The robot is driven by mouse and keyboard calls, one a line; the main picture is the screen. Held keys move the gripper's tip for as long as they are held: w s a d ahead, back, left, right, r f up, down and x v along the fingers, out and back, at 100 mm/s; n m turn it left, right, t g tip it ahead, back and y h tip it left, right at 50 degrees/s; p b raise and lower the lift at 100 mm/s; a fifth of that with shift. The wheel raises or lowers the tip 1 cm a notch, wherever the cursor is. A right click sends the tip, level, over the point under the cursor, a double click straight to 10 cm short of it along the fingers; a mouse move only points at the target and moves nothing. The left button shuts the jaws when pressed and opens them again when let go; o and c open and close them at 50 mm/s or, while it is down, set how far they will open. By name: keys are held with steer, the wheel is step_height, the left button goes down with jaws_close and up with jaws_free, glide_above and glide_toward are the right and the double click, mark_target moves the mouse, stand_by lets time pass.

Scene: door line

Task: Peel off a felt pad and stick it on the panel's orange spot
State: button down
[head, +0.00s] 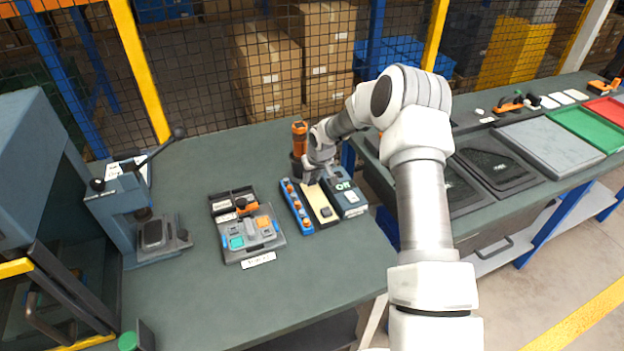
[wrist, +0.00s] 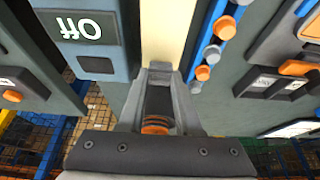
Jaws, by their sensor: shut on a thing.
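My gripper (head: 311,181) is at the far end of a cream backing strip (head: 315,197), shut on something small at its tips. The held thing is mostly hidden by the fingers; its place on the strip suits a felt pad. A dark felt pad (head: 326,212) lies at the near end of the strip. In the wrist view my gripper (wrist: 159,70) points at the cream strip (wrist: 163,30). The grey panel (head: 234,257) lies to the left, with an orange spot (head: 264,222) and a teal patch (head: 236,242) among its fittings.
A blue rack (head: 296,208) with orange and grey knobs stands left of the strip. A blue-grey device with a display (head: 345,190) stands right of it. An orange-topped thing (head: 299,135) is behind my gripper. A lever press (head: 150,225) stands far left. The front bench is clear.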

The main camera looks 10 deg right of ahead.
mark_target(312, 182)
steer(key=shift+r+p, duration=0.75)
steer(key=shift+r, duration=1.5)
steer(key=shift+s, duration=0.1)
steer(key=shift+s+a+r, duration=0.1)
steer(key=shift+s+r, duration=0.05)
steer(key=shift+r, duration=0.15)
steer(key=s+r+m, duration=0.1)
steer(key=s+r, duration=0.4)
steer(key=s, duration=0.4)
steer(key=s+r+m, duration=0.1)
steer(key=s+r, duration=0.4)
steer(key=s, duration=0.4)
steer(key=shift+s+h, duration=0.4)
